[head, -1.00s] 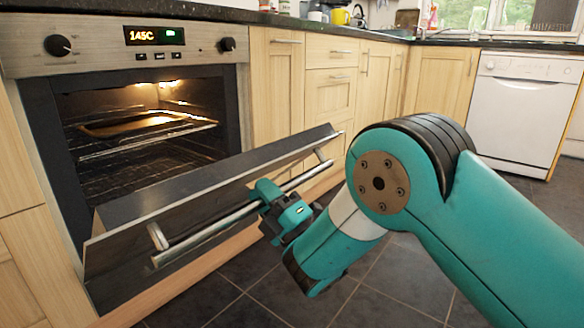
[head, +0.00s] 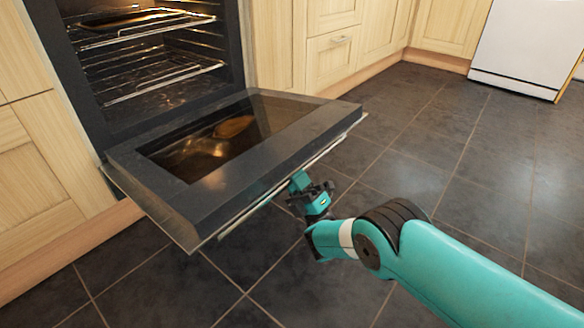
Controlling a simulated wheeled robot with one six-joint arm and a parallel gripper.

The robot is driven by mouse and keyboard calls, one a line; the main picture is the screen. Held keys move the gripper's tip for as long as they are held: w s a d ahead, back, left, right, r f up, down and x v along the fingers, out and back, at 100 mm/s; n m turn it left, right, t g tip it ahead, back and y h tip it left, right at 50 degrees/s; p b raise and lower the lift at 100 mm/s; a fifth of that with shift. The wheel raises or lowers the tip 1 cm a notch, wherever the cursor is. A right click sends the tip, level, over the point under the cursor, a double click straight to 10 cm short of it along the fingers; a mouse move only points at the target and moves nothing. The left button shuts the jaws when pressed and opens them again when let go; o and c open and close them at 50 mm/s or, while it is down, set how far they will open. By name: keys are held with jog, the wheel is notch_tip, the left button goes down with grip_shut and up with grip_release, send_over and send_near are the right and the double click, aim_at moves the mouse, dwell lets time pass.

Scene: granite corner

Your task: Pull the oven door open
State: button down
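The oven door (head: 290,118) is hinged down and lies nearly flat, with its inner glass facing up. The oven (head: 150,60) stands open behind it, with wire racks and a tray inside. The door's handle is mostly hidden under the outer edge of the door. My gripper (head: 299,183) is at that outer edge, right of its middle, where the handle runs. Its fingertips are partly hidden by the door edge, and they appear to be around the handle.
Wooden cabinets (head: 338,40) flank the oven on both sides. A white dishwasher (head: 520,45) stands at the far right. The dark tiled floor (head: 420,140) is clear in front and to the right.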

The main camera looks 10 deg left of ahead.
jog(key=shift+w+f+t, duration=0.2)
jog(key=shift+f+t, duration=0.1)
jog(key=shift+a, duration=0.1)
jog(key=c, duration=1)
grip_release()
jog(key=shift+a, duration=0.1)
jog(key=shift+o, duration=0.2)
jog(key=shift+f+p, duration=0.2)
jog(key=shift+p, duration=0.15)
jog(key=shift+s+d+f+p, duration=0.15)
jog(key=shift+d+p, duration=0.2)
jog(key=shift+p, duration=0.05)
jog(key=p+v, duration=0.2)
jog(key=v, duration=0.9)
